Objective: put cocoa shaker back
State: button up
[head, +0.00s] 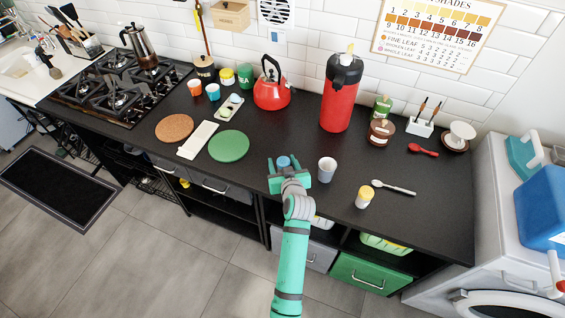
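My gripper (288,168) is low over the front edge of the black counter, left of a pale cup. A small blue round-topped thing (284,161) shows between its fingers; I cannot tell whether they press on it or what it is, as the gripper hides its lower part. A small jar with a yellow top (365,196) stands upright near the front edge, right of my gripper. A brown jar with a pale label (381,132) stands farther back beside a green jar (382,107). No readable label shows which one is the cocoa shaker.
The pale cup (327,169) stands close to my gripper's right. A spoon (394,187) lies farther right. A red dispenser (341,92) and red kettle (271,88) stand behind. A green round mat (229,146) lies to the left. The counter behind my gripper is clear.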

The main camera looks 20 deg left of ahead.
jog(key=shift+s+a, duration=0.1)
jog(key=shift+a+r, duration=0.1)
jog(key=shift+r, duration=0.05)
jog(key=v, duration=1.2)
jog(key=shift+r, duration=0.15)
